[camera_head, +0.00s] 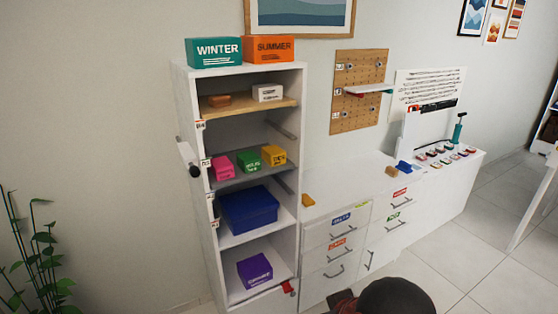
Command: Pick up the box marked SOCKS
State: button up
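The wardrobe (183,110) stands open, with boxes on its shelves. A pink box (222,166), a green box (248,160) and a yellow box (273,156) stand side by side on the grey middle shelf. A white box (267,92) with dark print is on the wooden shelf above. A purple box (254,271) with white print is at the bottom. The small print is too small to read, so I cannot tell which box is marked SOCKS. Dark rounded parts at the bottom edge look like my arm. I see no gripper fingers.
Boxes marked WINTER (214,52) and SUMMER (269,49) stand on top of the wardrobe. A blue bin (249,211) fills much of a lower shelf. A white drawer cabinet (320,240) adjoins on the right. A plant (42,250) stands at left. Tiled floor is open at right.

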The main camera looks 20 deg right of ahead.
aim_at(221, 169)
jog(key=i+z, duration=0.35)
jog(key=i+j+z, duration=0.1)
jog(key=i+z, duration=0.2)
jog(key=i, duration=0.2)
